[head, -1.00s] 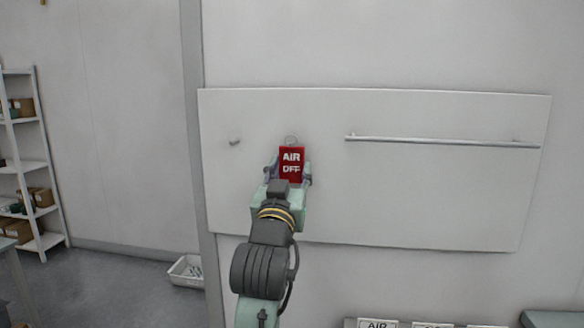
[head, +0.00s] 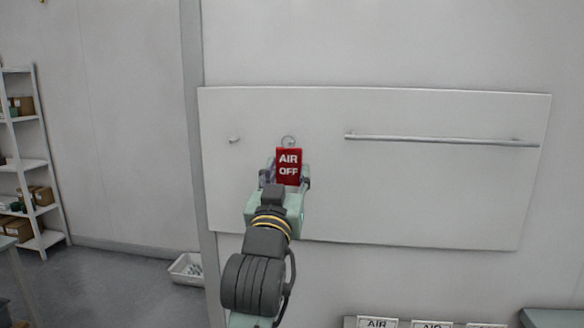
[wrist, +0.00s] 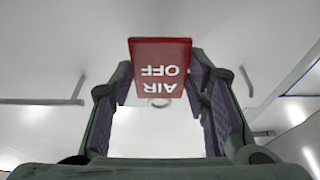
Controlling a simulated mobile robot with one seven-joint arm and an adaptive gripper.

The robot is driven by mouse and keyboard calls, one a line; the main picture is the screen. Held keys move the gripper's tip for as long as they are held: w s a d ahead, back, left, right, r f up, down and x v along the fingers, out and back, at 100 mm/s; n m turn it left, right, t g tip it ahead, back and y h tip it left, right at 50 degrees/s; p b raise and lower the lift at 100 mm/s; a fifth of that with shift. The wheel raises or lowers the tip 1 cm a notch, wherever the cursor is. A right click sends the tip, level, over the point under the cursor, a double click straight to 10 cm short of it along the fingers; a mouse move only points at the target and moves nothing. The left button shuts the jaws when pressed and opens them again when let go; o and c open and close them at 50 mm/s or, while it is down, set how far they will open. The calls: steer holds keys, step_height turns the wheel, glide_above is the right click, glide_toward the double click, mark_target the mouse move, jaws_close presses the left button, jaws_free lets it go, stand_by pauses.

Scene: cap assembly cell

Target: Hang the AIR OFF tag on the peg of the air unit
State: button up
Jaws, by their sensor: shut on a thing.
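The red AIR OFF tag (head: 288,167) is upright in front of the white wall panel (head: 430,195), its lettering facing the head camera and a metal ring (head: 289,141) at its top. My gripper (head: 287,180) is shut on the tag from below. In the wrist view the tag (wrist: 160,62) appears upside down between the two finger pads, with its ring (wrist: 158,103) clear of them. A short grey peg (head: 234,140) sticks out of the panel, left of the tag at about ring height. The ring is apart from the peg. The ring's distance from the panel is hard to tell.
A long horizontal rail (head: 440,140) is fixed to the panel right of the tag. Labelled holders (head: 378,323) show at the bottom edge. A white bin (head: 186,269) sits on the floor and a shelf (head: 25,165) stands far left. The panel between tag and peg is clear.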

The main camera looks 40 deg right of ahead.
steer(key=shift+s+a, duration=0.95)
steer(key=shift+a, duration=0.1)
stand_by(0.4)
